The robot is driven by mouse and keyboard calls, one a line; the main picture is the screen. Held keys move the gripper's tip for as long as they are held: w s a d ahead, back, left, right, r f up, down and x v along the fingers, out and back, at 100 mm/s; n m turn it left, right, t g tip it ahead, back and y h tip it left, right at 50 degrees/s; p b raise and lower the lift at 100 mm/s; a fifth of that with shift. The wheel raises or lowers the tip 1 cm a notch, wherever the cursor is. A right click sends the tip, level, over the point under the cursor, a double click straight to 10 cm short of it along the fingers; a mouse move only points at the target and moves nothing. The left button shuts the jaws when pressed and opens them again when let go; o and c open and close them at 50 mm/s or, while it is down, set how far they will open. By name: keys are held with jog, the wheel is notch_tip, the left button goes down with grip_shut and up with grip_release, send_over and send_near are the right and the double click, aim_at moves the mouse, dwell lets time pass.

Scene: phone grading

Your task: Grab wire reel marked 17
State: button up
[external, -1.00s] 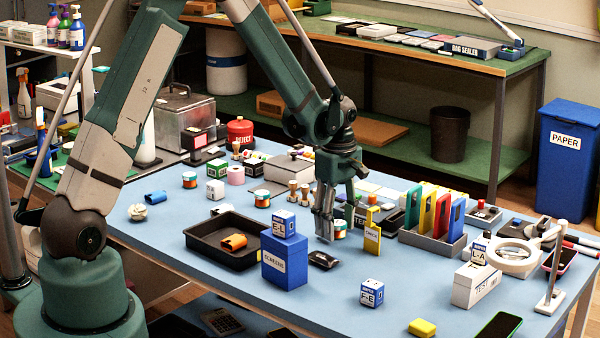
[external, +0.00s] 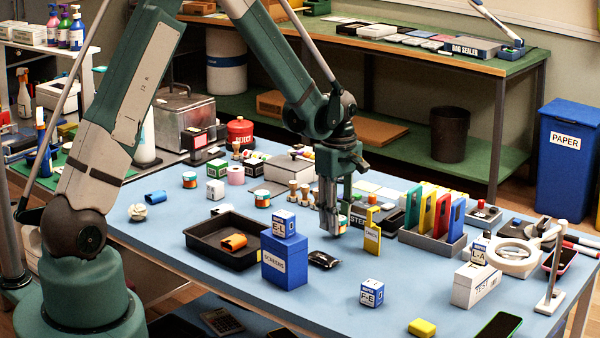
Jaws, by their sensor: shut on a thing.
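My gripper (external: 333,229) points straight down at the middle of the blue table. It is shut on a small wire reel (external: 343,224) with an orange-and-teal band, which shows partly behind the fingers. The reel is at table level; I cannot tell whether it touches the surface. Its number is too small to read. Two similar reels stand further left, one at the back left (external: 190,180) and one nearer the middle (external: 262,199). Their markings are not readable either.
A yellow tag stand (external: 372,238) stands close right of my gripper, before a grey rack (external: 432,246) of coloured phones. A blue box (external: 285,264) with a cube on top and a black tray (external: 205,246) are to the left.

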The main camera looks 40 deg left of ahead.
notch_tip(320, 180, up, 9)
jog(key=shift+f+p, duration=0.2)
jog(key=shift+p, duration=0.3)
